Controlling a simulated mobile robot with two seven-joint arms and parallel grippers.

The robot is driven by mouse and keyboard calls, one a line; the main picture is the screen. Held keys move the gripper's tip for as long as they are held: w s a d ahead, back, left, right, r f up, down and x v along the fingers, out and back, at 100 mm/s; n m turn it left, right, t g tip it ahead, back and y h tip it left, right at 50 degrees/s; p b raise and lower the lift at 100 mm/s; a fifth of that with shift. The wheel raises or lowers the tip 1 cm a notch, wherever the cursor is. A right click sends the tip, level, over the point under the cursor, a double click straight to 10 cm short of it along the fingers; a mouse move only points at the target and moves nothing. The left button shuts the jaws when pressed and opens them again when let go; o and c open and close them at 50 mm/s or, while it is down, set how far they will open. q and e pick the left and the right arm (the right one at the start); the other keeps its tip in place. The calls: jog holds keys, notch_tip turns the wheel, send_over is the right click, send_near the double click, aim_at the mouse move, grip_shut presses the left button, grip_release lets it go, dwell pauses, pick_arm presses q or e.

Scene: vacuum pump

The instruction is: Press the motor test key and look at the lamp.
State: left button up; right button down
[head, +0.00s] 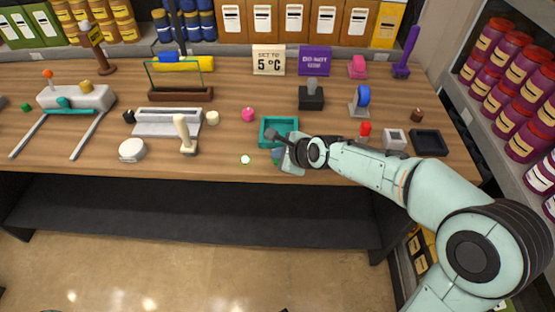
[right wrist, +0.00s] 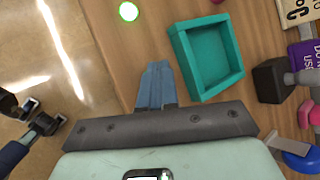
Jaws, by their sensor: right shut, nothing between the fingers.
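My right gripper (right wrist: 156,85) is shut and empty, with its blue fingers together. In the head view it (head: 283,156) is at the table's front edge, just in front of the teal square tray (head: 278,119). In the right wrist view the fingertips are beside the tray (right wrist: 206,58), apart from it. A small round white disc with a glowing green rim (right wrist: 128,11) lies beyond the fingertips; in the head view it (head: 245,159) is left of the gripper. I cannot tell whether this is the key or the lamp. My left gripper is not clearly seen.
A joystick-like cream handle (head: 184,135) and a white round puck (head: 132,150) stand further left. A dark block (head: 311,97), a red-topped piece (head: 365,130) and a black tray (head: 428,142) are to the right. Signs (head: 268,60) stand at the back.

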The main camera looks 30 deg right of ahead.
pick_arm(q)
jog(key=shift+f, duration=0.2)
pick_arm(e)
jog(key=shift+f, duration=0.4)
dwell(0.3)
pick_arm(q)
jog(key=shift+r, duration=0.1)
jog(key=shift+w+r+p, duration=0.2)
jog(key=shift+r+p, duration=0.6)
jog(key=shift+r, duration=0.1)
pick_arm(e)
jog(key=shift+r, duration=0.8)
jog(key=shift+r, duration=0.1)
jog(key=shift+r+p, duration=0.55)
jog(key=shift+p, duration=0.05)
notch_tip(320, 180, up, 4)
jog(key=p, duration=0.4)
pick_arm(q)
jog(key=r, duration=0.1)
jog(key=w+r, duration=0.1)
jog(key=r, duration=0.1)
jog(key=w+r, duration=0.1)
jog(key=r, duration=0.1)
jog(key=shift+r, duration=0.15)
pick_arm(e)
jog(key=shift+f, duration=0.15)
pick_arm(q)
jog(key=shift+s, duration=0.1)
